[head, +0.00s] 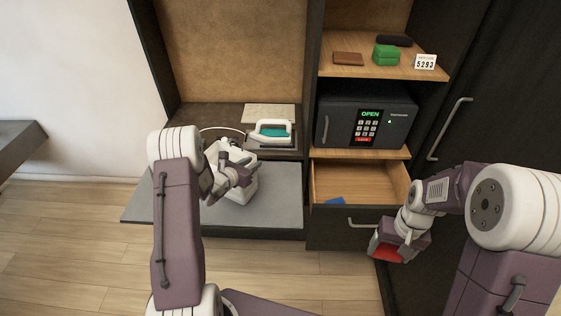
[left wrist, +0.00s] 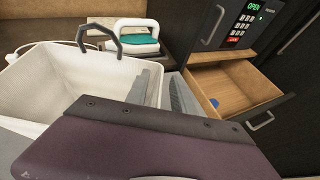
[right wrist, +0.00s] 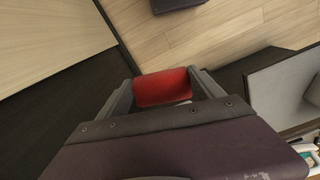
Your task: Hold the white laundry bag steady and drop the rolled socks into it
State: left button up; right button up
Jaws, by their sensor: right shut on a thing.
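The white laundry bag (head: 238,187) stands open on the grey ledge, partly hidden by my left arm. In the left wrist view the bag (left wrist: 60,85) shows its wide mouth and a dark loop handle. My left gripper (head: 246,172) is at the bag's right side. Its fingers (left wrist: 166,92) are apart, close to the right rim; I cannot tell whether they touch it. My right gripper (right wrist: 165,82) is shut on the red rolled socks (right wrist: 162,87). The socks also show in the head view (head: 387,252), held in front of the drawer, to the right of the bag.
A drawer (head: 376,181) stands open between the bag and my right arm, with a blue item (head: 335,200) inside. An iron (head: 270,132) sits behind the bag. A safe (head: 338,119) reads OPEN above the drawer. A dark door (head: 480,110) is at the right.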

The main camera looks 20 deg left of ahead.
pick_arm(q)
jog(key=shift+c, duration=0.3)
grip_shut()
dwell(1.6)
jog(key=shift+o, duration=0.3)
grip_release()
jog(key=v, duration=1.2)
